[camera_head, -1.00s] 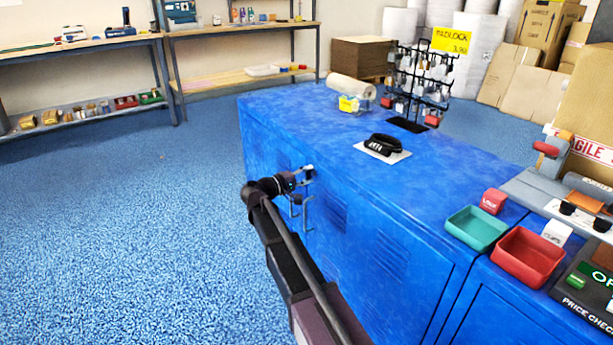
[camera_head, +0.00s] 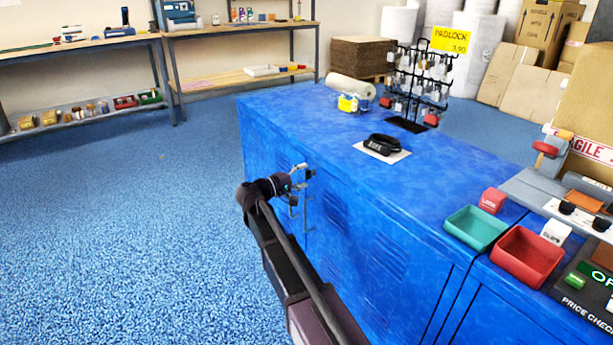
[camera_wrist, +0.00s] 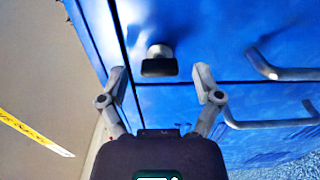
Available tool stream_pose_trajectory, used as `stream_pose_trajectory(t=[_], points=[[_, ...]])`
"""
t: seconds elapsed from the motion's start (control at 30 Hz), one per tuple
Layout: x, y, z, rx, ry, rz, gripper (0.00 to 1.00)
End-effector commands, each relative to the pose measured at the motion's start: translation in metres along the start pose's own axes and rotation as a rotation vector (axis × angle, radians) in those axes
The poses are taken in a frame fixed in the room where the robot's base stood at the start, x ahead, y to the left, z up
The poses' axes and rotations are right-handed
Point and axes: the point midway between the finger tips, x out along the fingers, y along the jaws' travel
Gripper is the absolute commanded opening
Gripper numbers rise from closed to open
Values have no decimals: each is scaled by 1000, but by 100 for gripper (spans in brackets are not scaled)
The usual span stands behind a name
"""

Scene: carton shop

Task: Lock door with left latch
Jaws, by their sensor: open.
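The blue locker cabinet (camera_head: 380,245) has doors with vents on its front. In the wrist view, a small metal latch knob with a black end (camera_wrist: 158,62) sits on the blue door face (camera_wrist: 215,30). It lies ahead of my gripper (camera_wrist: 160,75), about midway between the two fingers. The fingers are open and spread, with nothing held. In the head view my gripper (camera_head: 298,182) is at the upper left part of the cabinet front, and the latch cannot be made out there. Whether the fingers touch the door is unclear.
Two bent metal bar handles (camera_wrist: 285,73) (camera_wrist: 265,124) stick out right of my gripper in the wrist view. A black phone-like item (camera_head: 382,144), padlock rack (camera_head: 418,85) and green and red trays (camera_head: 476,229) stand on the countertop. Blue floor (camera_head: 130,230) lies open at left.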

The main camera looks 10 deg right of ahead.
Motion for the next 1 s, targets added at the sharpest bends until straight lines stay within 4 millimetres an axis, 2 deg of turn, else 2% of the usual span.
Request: stream_pose_trajectory(t=[0.6, 0.8, 1.0], points=[[-88, 0, 1, 0, 0, 0, 83], [-104, 0, 1, 0, 0, 0, 83], [-107, 0, 1, 0, -2, 0, 83]])
